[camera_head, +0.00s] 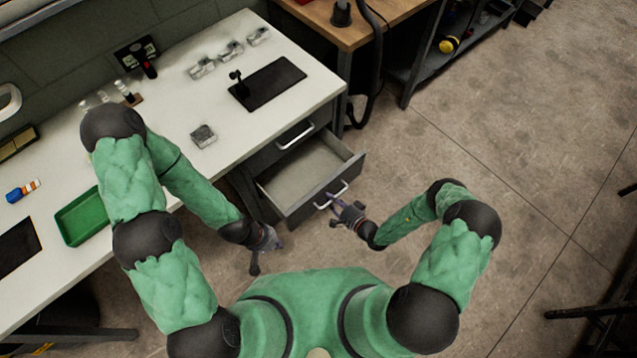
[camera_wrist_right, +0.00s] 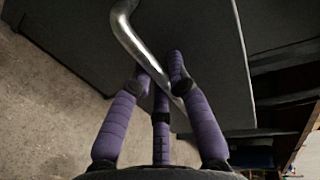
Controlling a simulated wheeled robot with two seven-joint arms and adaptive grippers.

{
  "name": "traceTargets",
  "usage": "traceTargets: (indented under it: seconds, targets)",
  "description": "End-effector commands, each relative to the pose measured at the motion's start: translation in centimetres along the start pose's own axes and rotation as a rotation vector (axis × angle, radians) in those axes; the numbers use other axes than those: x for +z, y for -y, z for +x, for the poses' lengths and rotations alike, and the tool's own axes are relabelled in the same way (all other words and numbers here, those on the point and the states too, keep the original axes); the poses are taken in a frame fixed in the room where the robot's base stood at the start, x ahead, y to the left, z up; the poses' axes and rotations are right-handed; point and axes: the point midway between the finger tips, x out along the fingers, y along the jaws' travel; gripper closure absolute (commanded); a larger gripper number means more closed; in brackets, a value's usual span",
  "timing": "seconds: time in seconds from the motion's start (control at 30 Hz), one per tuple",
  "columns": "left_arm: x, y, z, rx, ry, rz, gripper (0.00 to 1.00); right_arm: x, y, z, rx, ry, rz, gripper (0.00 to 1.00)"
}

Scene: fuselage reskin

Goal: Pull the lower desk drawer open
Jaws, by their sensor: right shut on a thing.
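The lower desk drawer (camera_head: 298,212) is pulled well out from under the white desk, and its empty inside shows. Its metal handle (camera_head: 331,195) is on the front panel. My right gripper (camera_head: 340,203) is at that handle. In the right wrist view its purple fingers (camera_wrist_right: 162,85) are shut around the lower part of the curved handle (camera_wrist_right: 133,38). My left gripper (camera_head: 265,254) hangs to the left of the drawer front, apart from it, with its fingers spread and empty.
The upper drawer's handle (camera_head: 295,135) sits above, that drawer shut. The white desk (camera_head: 160,140) carries a green tray (camera_head: 82,216), a dark mat (camera_head: 275,82) and small parts. A wooden bench (camera_head: 365,22) stands behind.

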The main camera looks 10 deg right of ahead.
Motion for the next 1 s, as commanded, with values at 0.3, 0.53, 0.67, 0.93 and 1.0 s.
traceTargets:
  seconds: [0.3,0.53,0.67,0.93,1.0]
  targets:
    - [0.1,-0.4,-1.0,0.0,0.0,0.0,1.0,-0.3,-1.5,-7.4,0.001,-0.006,0.0,1.0]
    - [0.1,-0.4,-1.2,0.0,0.0,0.0,1.0,-0.1,-2.1,-10.3,0.0,-0.003,-0.001,1.0]
    - [0.1,-0.5,-1.2,0.0,0.0,0.0,1.0,-0.2,-2.3,-11.1,-0.001,-0.002,-0.002,1.0]
    - [0.1,-0.5,-1.3,0.0,0.0,0.0,1.0,-0.2,-2.4,-11.4,-0.001,-0.001,-0.003,1.0]
    - [0.1,-0.5,-1.3,0.0,0.0,0.0,1.0,-0.2,-2.4,-11.4,0.0,-0.001,-0.003,1.0]
